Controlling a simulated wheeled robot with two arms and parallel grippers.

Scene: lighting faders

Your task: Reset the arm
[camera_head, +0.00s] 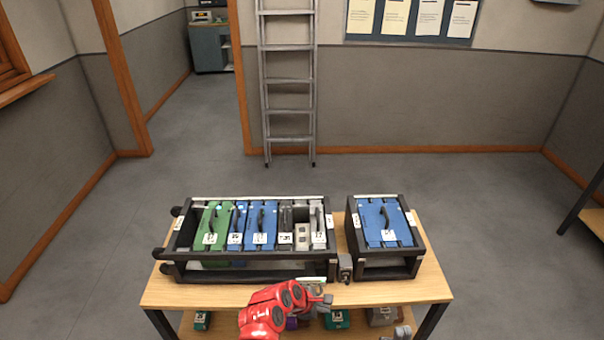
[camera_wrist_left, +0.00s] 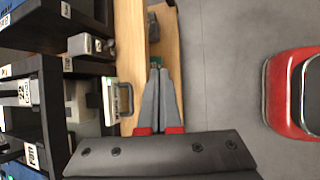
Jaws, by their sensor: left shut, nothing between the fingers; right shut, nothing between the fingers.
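My left gripper (camera_head: 325,299) is at the end of the red arm, over the front edge of the wooden table, in front of the large black rack (camera_head: 250,277). In the left wrist view its two grey fingers (camera_wrist_left: 159,72) are together with nothing between them. My right gripper (camera_head: 402,331) shows only as a small grey part at the bottom edge of the head view, in front of the table's right side. It is shut and empty.
The large rack holds a green module (camera_head: 211,224), blue modules (camera_head: 262,223) and grey ones. A smaller rack (camera_head: 387,272) at right holds a blue module (camera_head: 383,222). A grey block (camera_head: 345,268) stands between the racks. Boxes lie on the lower shelf. The floor behind is clear up to a ladder (camera_head: 287,82).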

